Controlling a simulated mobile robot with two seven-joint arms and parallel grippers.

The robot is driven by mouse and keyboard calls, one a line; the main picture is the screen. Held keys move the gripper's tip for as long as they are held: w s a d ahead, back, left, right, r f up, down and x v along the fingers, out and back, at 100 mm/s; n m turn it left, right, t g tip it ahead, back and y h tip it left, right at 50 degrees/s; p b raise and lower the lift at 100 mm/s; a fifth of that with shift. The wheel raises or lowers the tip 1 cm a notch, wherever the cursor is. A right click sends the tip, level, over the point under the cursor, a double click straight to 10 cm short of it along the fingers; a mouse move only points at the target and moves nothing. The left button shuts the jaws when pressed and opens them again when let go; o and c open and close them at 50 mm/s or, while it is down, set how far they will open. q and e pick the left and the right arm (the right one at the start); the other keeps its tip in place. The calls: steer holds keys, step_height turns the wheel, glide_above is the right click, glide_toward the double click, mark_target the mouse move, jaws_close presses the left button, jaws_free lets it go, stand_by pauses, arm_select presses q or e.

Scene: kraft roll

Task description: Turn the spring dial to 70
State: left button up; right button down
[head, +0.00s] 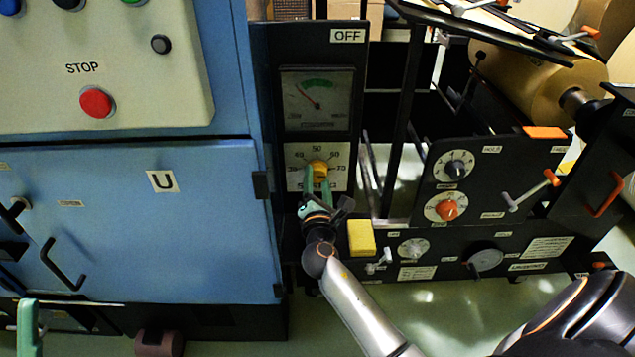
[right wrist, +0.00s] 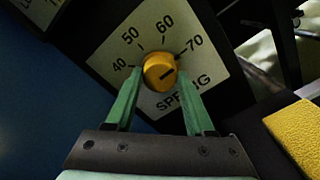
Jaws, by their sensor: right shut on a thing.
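The spring dial is a yellow knob (head: 319,168) on a white scale plate marked 40, 50, 60 and 70, below a meter. It also shows in the right wrist view, as a yellow knob (right wrist: 160,70) with a dark pointer line slanting up and right, roughly towards the 70 mark. My right gripper (head: 318,182) has its green fingers on either side of the knob and is shut on it. The fingers hide part of the plate's lower lettering. My left gripper (head: 28,325) shows only partly at the lower left edge, away from the dial.
The meter (head: 318,100) above has its needle left of centre. A blue cabinet (head: 130,220) stands close on the left. A yellow block (head: 361,238) is just right of my right gripper. A black panel (head: 480,180) with more knobs is further right.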

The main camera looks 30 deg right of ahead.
steer(key=shift+r, duration=0.1)
stand_by(0.3)
steer(key=shift+c, duration=1.3)
jaws_free()
